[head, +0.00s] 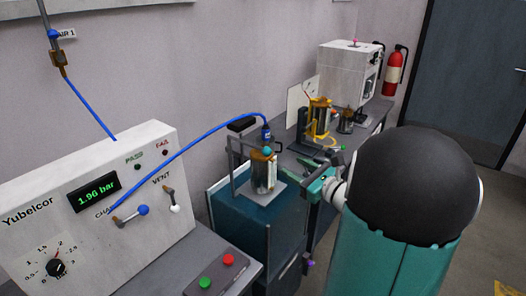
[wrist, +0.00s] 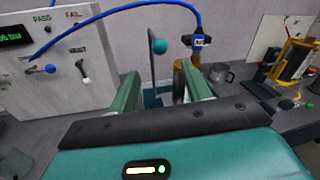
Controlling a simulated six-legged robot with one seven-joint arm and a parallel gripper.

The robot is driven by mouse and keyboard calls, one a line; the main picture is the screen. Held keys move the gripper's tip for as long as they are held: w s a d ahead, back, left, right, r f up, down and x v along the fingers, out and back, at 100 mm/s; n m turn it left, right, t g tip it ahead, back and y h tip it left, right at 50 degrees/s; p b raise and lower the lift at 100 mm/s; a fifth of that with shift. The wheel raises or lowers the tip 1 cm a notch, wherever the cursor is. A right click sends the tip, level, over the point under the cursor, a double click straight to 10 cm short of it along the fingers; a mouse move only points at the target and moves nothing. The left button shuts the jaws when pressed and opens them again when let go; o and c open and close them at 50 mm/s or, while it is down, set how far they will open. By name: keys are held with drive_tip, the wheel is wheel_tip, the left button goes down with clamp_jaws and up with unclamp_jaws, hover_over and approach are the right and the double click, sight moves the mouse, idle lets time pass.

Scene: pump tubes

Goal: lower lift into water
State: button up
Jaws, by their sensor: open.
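The lift is a grey frame (head: 237,172) with a small platform above the dark teal tank (head: 236,226). A brass-and-steel pump tube (head: 264,174) stands upright on the platform, with a blue hose fitting on top. A teal ball knob (wrist: 159,46) sits beside the tube in the wrist view. My gripper (wrist: 162,78) is open and empty; its two teal fingers are spread, with the knob in the picture between and above their tips. I cannot tell whether anything touches it. The water surface is largely hidden behind the lift and my fingers.
The Yubelcor panel (head: 88,215) at left reads 1.96 bar; its blue hose (head: 190,146) arcs to the tube. Green and red buttons (head: 216,271) sit in front. Another tube in a yellow clamp (head: 320,117) and a white machine (head: 349,72) stand behind on the bench.

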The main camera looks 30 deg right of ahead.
sight(270, 154)
drive_tip(key=w, duration=0.4)
drive_tip(key=w+a, duration=0.1)
drive_tip(key=w, duration=0.7)
drive_tip(key=shift+w+a, duration=0.1)
drive_tip(key=shift+a, duration=0.3)
drive_tip(key=shift+f, duration=0.1)
clamp_jaws()
